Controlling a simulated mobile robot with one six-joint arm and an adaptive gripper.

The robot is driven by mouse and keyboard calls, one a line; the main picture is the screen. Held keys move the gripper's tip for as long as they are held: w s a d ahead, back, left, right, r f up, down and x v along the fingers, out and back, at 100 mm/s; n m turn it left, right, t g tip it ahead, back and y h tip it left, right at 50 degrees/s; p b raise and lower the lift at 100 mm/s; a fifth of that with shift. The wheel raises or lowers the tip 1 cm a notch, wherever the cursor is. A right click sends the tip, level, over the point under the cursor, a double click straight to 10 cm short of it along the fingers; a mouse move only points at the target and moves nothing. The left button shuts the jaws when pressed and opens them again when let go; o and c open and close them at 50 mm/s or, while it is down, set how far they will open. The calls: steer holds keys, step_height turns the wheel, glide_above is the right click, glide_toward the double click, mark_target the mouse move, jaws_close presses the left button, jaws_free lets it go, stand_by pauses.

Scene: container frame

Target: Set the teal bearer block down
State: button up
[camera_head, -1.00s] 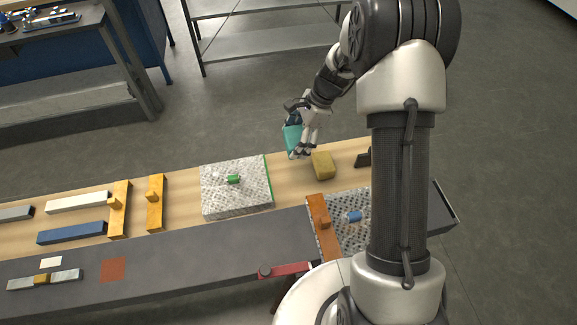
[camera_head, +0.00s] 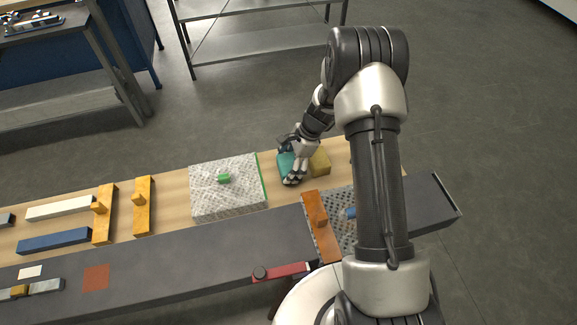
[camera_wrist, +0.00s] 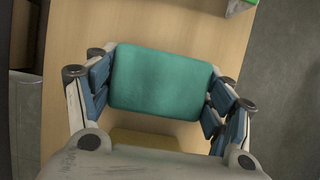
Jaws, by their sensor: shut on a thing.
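The teal bearer block (camera_wrist: 160,82) sits between the blue pads of my gripper (camera_wrist: 158,92) in the wrist view, with a finger closed on each side. In the head view the teal block (camera_head: 286,163) is low over the wooden table top, partly hidden by my gripper (camera_head: 291,172). I cannot tell whether its underside touches the wood. It lies between the speckled grey plate on the left and a yellow block (camera_head: 320,163) on the right. A strip of the yellow block (camera_wrist: 145,139) also shows just below the teal one in the wrist view.
The speckled plate (camera_head: 224,195) carries a green piece (camera_head: 224,177). An orange bar (camera_head: 320,225) crosses the dark front strip (camera_head: 170,265) near a perforated plate. Orange, blue and white bars lie at the left. Bare wood shows around the teal block in the wrist view.

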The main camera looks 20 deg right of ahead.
steer(key=shift+r, duration=0.1)
steer(key=o, duration=0.9)
steer(key=shift+c, duration=0.2)
steer(key=p+v, duration=0.4)
steer(key=v, duration=0.8)
steer(key=s+a+r+n+t+h, duration=0.15)
steer(key=s+r+n, duration=0.3)
steer(key=r, duration=0.55)
steer(key=s+a+r+n+h, duration=0.15)
steer(key=s+r+n, duration=0.3)
steer(key=r, duration=0.55)
steer(key=s+a+r+n+t, duration=0.1)
steer(key=s+r+n, duration=0.2)
steer(key=s, duration=0.7)
steer(key=s+a+r+n+t+h, duration=0.1)
steer(key=s+r+n, duration=0.3)
steer(key=s, duration=0.6)
steer(key=shift+n+t, duration=0.55)
steer(key=shift+n, duration=0.45)
